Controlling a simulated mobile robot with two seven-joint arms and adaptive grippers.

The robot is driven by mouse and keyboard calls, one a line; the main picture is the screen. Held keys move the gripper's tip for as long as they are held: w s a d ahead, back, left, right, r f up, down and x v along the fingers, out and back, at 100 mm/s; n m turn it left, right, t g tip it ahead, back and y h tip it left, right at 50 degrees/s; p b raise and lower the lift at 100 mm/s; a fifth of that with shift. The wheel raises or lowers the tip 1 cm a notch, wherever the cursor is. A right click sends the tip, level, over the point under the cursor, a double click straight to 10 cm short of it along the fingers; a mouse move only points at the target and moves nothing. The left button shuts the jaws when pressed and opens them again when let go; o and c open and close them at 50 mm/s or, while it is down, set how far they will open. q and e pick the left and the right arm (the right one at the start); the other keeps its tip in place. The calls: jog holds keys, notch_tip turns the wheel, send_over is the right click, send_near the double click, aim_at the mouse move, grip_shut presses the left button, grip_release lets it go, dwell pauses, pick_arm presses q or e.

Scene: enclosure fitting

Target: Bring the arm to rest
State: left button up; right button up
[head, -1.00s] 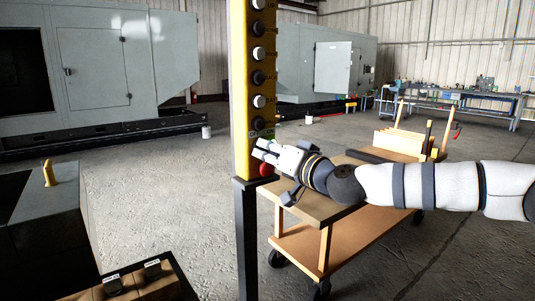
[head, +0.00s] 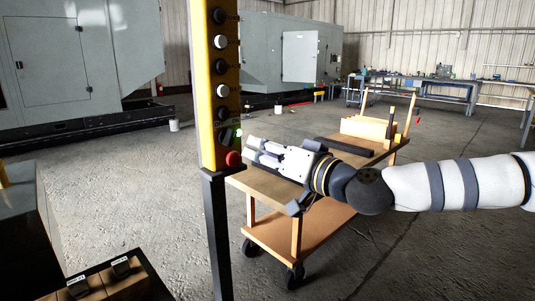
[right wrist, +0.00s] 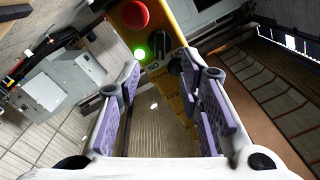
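My right arm (head: 440,185) reaches in from the right in the head view. My right gripper (head: 258,150) is just right of the yellow control post (head: 208,100), with clear space visible between fingertips and post. In the right wrist view the two purple-padded fingers (right wrist: 165,90) stand wide apart with nothing between them. The red button (head: 233,159) is low on the post; it also shows at the top of the right wrist view (right wrist: 135,14). A lit green lamp (right wrist: 140,53) and a black knob (right wrist: 157,44) are beside it. My left gripper is out of view.
A wooden cart (head: 310,232) stands below and behind my right gripper. Grey machine enclosures (head: 85,60) and a workbench (head: 425,88) are farther back. A box with labelled items (head: 122,268) is at the lower left. The floor at right is open.

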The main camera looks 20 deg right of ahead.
jog(key=shift+v, duration=0.85)
jog(key=shift+f, duration=0.1)
